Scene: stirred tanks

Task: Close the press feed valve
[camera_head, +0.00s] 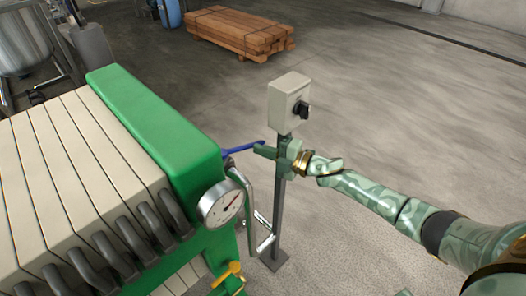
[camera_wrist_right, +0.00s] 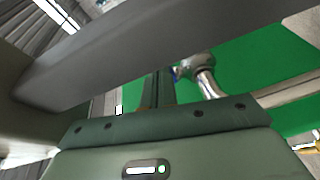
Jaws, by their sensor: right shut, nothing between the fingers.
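A valve lever with a blue handle (camera_head: 243,149) sticks out to the right from the end of the green press (camera_head: 165,125). My right gripper (camera_head: 262,151) is at the free end of the blue handle, its fingers pointing left toward it. It is shut and empty; whether it touches the handle I cannot tell. In the right wrist view the shut fingers (camera_wrist_right: 157,90) stand in front of the green press, with a silver pipe fitting (camera_wrist_right: 200,70) and a bit of blue just right of them. A yellow-handled valve (camera_head: 228,272) sits lower on the press. My left gripper is not in view.
A pressure gauge (camera_head: 222,203) and a bent metal pipe (camera_head: 264,240) are on the press's near end. A grey switch box (camera_head: 287,97) on a post (camera_head: 279,225) stands close by my right gripper. Stacked timber (camera_head: 238,31) lies behind; the floor to the right is open.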

